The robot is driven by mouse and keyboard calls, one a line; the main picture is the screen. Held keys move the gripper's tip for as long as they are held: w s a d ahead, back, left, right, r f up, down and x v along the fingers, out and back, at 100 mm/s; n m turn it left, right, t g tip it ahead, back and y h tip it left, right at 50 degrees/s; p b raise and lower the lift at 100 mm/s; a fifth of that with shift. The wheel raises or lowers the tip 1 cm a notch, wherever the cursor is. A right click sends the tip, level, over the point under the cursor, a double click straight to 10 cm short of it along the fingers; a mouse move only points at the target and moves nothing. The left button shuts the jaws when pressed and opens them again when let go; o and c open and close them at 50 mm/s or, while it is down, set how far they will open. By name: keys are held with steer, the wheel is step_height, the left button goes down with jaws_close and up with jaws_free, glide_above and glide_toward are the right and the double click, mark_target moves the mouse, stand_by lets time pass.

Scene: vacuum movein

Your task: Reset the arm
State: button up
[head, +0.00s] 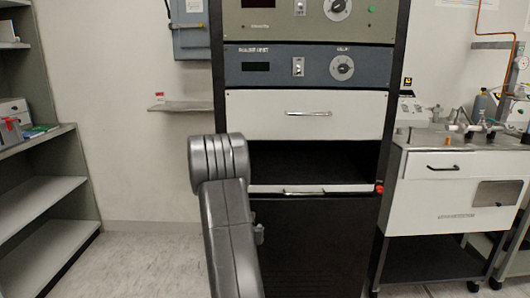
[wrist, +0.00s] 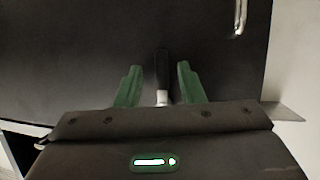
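My gripper (wrist: 160,82) shows in the wrist view with two green fingers apart. A narrow dark bar with a pale lower end (wrist: 162,97) shows between the fingers, with gaps on both sides. I cannot tell what it is or how far off it lies. In the head view my grey arm (head: 228,225) rises in front of the equipment rack (head: 306,121); the gripper itself is hidden there. A dark surface (wrist: 65,50) fills most of the wrist view behind the fingers, with a shiny handle (wrist: 240,17) at the upper right.
The rack has a white drawer (head: 350,108) above an open dark bay (head: 320,163). Shelves (head: 40,205) stand at left. A white cabinet (head: 455,195) with a metal top stands at right. A small wall ledge (head: 182,106) is left of the rack. Floor (head: 140,265) is clear at left.

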steer(key=shift+d+n+h, duration=0.35)
steer(key=shift+n+h, duration=0.15)
steer(key=shift+n, duration=0.4)
steer(key=shift+s, duration=0.1)
